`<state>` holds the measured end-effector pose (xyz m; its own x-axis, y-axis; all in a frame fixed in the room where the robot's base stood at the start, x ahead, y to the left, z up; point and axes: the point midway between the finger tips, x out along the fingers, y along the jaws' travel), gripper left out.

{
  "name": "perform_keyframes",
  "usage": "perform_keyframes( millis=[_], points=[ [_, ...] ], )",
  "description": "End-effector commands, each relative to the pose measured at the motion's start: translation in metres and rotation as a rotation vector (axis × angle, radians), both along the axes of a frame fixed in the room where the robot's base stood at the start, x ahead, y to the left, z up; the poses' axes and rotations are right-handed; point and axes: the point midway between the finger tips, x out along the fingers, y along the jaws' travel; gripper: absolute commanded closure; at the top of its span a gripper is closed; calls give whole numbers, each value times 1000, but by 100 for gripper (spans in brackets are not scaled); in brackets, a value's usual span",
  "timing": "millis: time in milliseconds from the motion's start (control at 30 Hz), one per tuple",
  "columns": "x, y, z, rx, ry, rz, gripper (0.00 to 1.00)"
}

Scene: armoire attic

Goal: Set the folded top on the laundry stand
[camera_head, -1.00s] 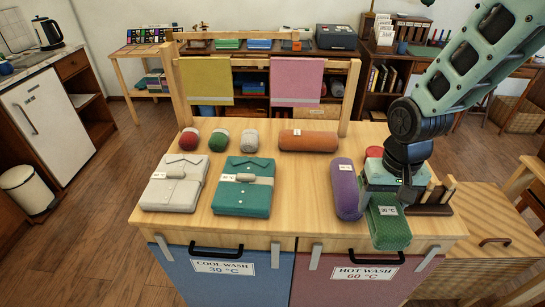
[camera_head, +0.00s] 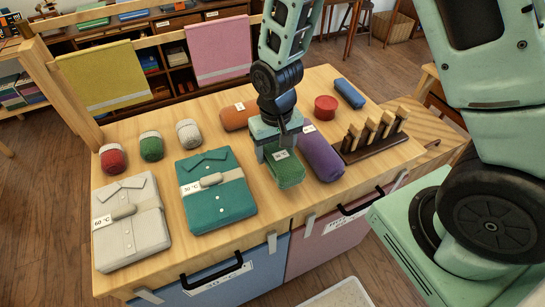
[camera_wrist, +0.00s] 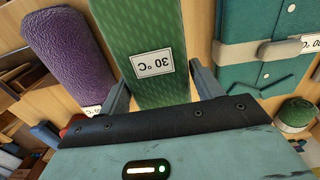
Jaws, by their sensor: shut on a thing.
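My gripper (camera_head: 280,150) points down and is shut on a green textured folded piece (camera_head: 286,172) with a 30 °C label. In the wrist view the green piece (camera_wrist: 152,30) lies between my two fingers. It is left of a purple roll (camera_head: 322,158); its height over the wooden top is hard to tell. A teal folded shirt (camera_head: 218,205) with a 30 °C band lies to its left. A pale grey folded shirt (camera_head: 130,235) with a 60 °C band lies further left. The wooden stand (camera_head: 262,213) has a blue front panel (camera_head: 215,285) and a pink one (camera_head: 325,240).
Red (camera_head: 113,158), green (camera_head: 151,146) and grey (camera_head: 188,133) rolls stand behind the shirts. An orange roll (camera_head: 238,116), red cylinder (camera_head: 326,108), blue roll (camera_head: 349,93) and pegged rack (camera_head: 375,142) are further right. Yellow (camera_head: 105,75) and pink (camera_head: 218,48) cloths hang on the rear rail.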

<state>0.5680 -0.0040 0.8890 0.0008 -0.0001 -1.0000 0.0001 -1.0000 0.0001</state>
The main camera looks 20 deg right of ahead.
Motion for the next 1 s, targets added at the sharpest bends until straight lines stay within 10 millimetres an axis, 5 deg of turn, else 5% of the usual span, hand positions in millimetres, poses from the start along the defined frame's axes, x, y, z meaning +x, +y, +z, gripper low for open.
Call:
perform_keyframes(
  millis=[300,733,767,800,1000],
  points=[
    [-1,0,-39,-1,3,0,61],
    [0,0,-46,0,0,0,61],
    [0,0,-44,0,0,0,26],
    [0,0,-44,0,0,0,15],
    [0,0,-44,0,0,0,13]
  ],
)
